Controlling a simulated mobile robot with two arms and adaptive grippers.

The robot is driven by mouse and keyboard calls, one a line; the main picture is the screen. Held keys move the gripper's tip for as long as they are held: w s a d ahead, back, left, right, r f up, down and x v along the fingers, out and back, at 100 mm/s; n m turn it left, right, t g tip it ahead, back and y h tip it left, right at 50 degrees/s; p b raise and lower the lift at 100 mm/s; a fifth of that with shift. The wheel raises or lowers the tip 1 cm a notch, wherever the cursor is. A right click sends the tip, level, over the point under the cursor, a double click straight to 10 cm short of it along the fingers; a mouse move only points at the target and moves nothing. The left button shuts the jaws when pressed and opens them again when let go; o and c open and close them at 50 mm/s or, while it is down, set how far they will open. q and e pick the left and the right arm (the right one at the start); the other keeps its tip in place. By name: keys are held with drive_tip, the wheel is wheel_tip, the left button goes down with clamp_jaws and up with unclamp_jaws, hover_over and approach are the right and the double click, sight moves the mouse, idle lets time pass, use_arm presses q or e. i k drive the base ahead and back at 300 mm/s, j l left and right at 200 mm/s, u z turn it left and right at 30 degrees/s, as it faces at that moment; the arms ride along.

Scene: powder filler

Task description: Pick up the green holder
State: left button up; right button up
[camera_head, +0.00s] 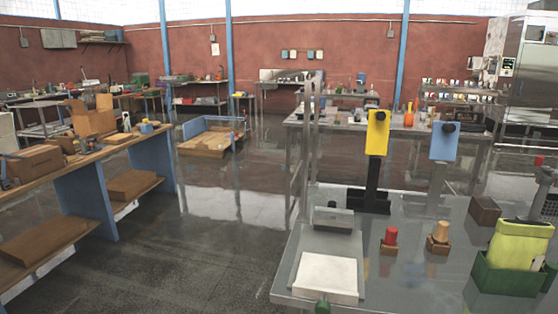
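The green holder (505,281) is a dark green open box on the metal table at the lower right of the head view. A yellow-green pouch (517,245) stands in it, leaning slightly, and hides its inside. The right end of the holder lies close to the picture's right edge. Neither of my grippers can be made out in the head view, and nothing is seen touching the holder.
The metal table (405,265) bears a red-topped piece (390,236), a tan-topped piece (440,232), a brown block (484,210) and a white-topped scale (328,274). Yellow (377,132) and blue (444,141) panels stand behind. Open floor lies left of the table.

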sight(488, 280)
drive_tip(key=z, duration=1.45)
drive_tip(key=i+j, duration=0.1)
drive_tip(key=j, duration=0.3)
drive_tip(key=i+j+u, duration=0.1)
drive_tip(key=j, duration=0.35)
drive_tip(key=i+j, duration=0.2)
drive_tip(key=j, duration=0.2)
drive_tip(key=i+j+u, duration=0.1)
drive_tip(key=j, duration=0.3)
drive_tip(key=i+j, duration=0.15)
drive_tip(key=j, duration=0.25)
drive_tip(key=j+u, duration=0.05)
